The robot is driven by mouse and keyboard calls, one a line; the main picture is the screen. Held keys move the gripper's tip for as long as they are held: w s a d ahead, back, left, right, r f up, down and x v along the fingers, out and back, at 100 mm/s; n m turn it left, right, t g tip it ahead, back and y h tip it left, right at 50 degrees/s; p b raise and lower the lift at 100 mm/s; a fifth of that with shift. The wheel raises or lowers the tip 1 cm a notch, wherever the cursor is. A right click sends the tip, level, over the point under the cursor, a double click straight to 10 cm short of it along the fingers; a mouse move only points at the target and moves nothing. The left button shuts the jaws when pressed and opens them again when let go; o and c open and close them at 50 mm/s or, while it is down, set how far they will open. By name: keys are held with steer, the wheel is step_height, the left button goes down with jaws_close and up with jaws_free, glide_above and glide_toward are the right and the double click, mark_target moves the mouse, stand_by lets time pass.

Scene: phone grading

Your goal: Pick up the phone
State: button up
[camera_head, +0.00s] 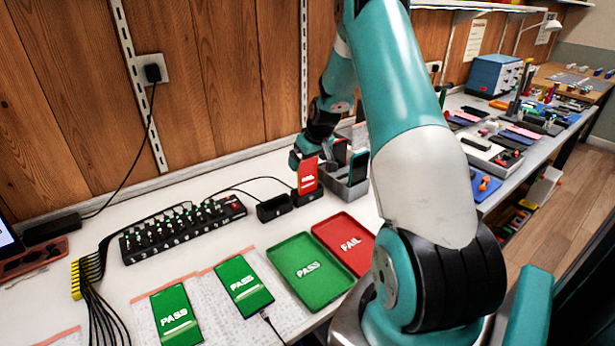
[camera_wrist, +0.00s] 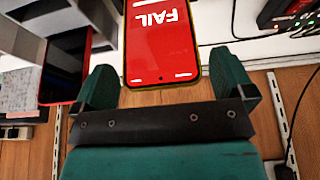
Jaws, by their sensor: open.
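A phone with a red screen reading FAIL (camera_head: 307,179) stands upright, its lower end at a small black dock (camera_head: 307,198) at the back of the bench. My gripper (camera_head: 306,162) is at the phone's upper end, coming from the wall side. In the wrist view the phone (camera_wrist: 160,40) lies between the two fingers of my gripper (camera_wrist: 163,66), with a visible gap at each side. The gripper is open and does not hold the phone. The phone's lower end is cut off in the wrist view.
A grey rack (camera_head: 348,190) with dark phones stands close on the right. An empty black dock (camera_head: 273,208) and a cable hub (camera_head: 180,235) are on the left. A green PASS tray (camera_head: 335,291), a red FAIL tray (camera_head: 362,232) and two green-screened phones (camera_head: 176,314) lie in front.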

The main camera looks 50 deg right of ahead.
mark_target(306, 164)
steer(key=x, duration=0.3)
steer(key=shift+w+f, duration=0.1)
steer(key=c, duration=1)
steer(key=shift+c, duration=0.2)
